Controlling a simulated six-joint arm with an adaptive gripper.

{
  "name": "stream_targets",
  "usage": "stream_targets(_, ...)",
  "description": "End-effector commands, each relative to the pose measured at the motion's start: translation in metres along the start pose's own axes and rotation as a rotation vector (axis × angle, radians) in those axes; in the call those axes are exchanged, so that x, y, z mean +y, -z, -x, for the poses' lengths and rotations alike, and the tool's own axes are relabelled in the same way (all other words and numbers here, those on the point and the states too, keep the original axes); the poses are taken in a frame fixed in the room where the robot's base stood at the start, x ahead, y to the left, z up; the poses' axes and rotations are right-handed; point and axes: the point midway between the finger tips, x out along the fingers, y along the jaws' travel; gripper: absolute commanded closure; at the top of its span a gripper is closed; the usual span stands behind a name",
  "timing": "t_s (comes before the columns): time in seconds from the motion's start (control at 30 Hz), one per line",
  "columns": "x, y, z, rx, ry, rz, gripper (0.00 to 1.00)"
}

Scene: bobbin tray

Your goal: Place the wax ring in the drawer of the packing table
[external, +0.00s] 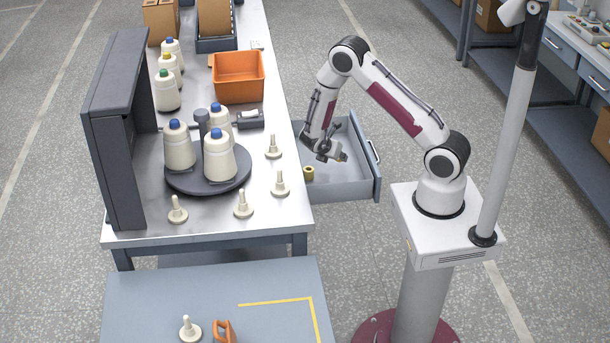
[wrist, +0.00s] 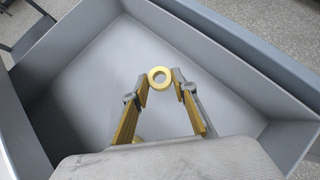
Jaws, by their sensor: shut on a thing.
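The wax ring (wrist: 160,70) is a small yellow ring with a round hole. It sits between the fingertips of my gripper (wrist: 161,87) in the wrist view. My gripper is shut on it, with its fingers spread to the ring's width. In the external view my gripper (external: 338,157) is over the open drawer (external: 345,189), and the ring is too small there to make out clearly. The grey drawer also shows in the wrist view (wrist: 85,75), with its floor behind the ring. The drawer sticks out from the right side of the packing table (external: 272,221).
The tabletop holds an orange bin (external: 239,88), a dark turntable (external: 193,184) with cones, and several pegs. Much of the drawer floor is bare.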

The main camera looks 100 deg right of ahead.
Motion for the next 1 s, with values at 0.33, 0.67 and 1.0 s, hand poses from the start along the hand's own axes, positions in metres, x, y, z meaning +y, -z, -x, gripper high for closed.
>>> stream_targets(0.33, -0.001, 0.022, -0.022, 0.000, 0.002, 0.001, 0.82)
stream_targets(0.67, 0.000, 0.026, -0.026, 0.000, 0.000, -0.001, 0.82)
stream_targets(1.0, 0.000, 0.028, -0.028, 0.000, 0.000, 0.000, 0.68)
